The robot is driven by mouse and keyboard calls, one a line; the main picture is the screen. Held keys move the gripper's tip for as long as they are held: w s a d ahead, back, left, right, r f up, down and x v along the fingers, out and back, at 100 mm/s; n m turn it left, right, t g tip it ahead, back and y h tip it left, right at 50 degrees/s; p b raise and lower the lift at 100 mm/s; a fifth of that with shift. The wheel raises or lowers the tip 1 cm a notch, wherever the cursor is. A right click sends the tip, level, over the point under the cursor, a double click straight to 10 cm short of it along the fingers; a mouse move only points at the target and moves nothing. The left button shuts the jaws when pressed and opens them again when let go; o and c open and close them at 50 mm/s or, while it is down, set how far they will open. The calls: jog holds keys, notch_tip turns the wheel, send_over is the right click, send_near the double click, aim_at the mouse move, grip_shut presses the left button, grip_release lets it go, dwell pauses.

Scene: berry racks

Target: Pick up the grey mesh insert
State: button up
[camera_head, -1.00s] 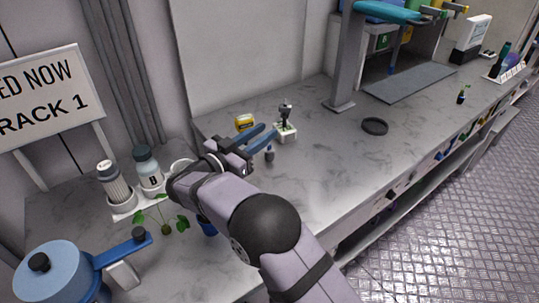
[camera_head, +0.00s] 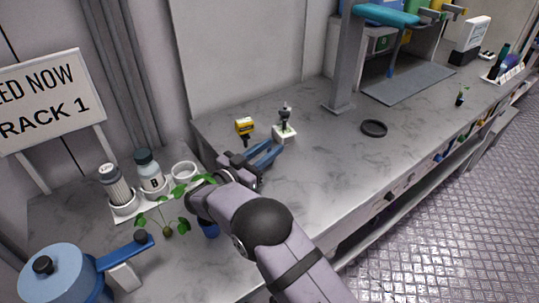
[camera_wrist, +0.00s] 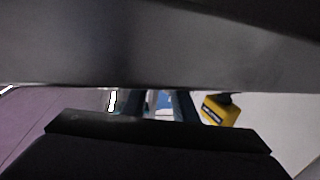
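I cannot surely pick out the grey mesh insert at this size. A dark grey round ring or shallow dish (camera_head: 374,128) lies flat on the bench in the head view. A small dark grey piece (camera_head: 285,113) stands upright on a white block (camera_head: 284,133). My gripper (camera_head: 268,155) is low over the bench, in front of the white block and far left of the dark ring. Its two blue fingers are apart, and no held object shows between them. In the wrist view, the fingers (camera_wrist: 158,104) also have a gap between them.
A yellow item (camera_head: 244,126) stands behind my gripper. A white rack (camera_head: 126,212) with two bottles and an empty ring is at left, beside a leafy plant (camera_head: 168,229) and a blue pot (camera_head: 66,274). A grey post (camera_head: 343,60) rises at the back. The bench centre is mostly clear.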

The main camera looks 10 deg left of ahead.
jog(key=shift+c, duration=0.4)
grip_shut()
